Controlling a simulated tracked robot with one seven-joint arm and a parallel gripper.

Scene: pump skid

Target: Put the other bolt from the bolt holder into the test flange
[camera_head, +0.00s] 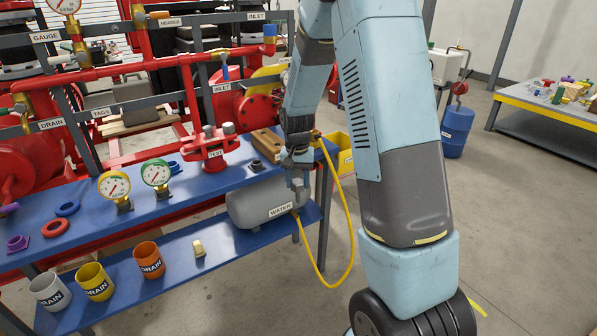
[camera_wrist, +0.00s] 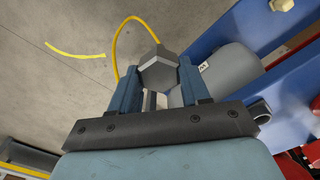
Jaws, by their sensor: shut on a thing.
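The red test flange (camera_head: 212,151), with a label on its front, stands on the blue bench top in the head view. Grey pieces stick up from its top, too small to tell apart for certain. My gripper (camera_head: 298,176) is over the bench's right end, to the right of the flange and apart from it. In the wrist view my gripper (camera_wrist: 160,88) is shut on a grey bolt (camera_wrist: 158,73), whose hexagonal head shows between the fingers.
A grey WATER tank (camera_head: 262,202) with a yellow hose (camera_head: 349,252) lies below the bench top, close under my gripper. Two gauges (camera_head: 115,186) (camera_head: 156,173) stand left of the flange. Cups (camera_head: 95,282) stand on the lower shelf. Red pipework is behind.

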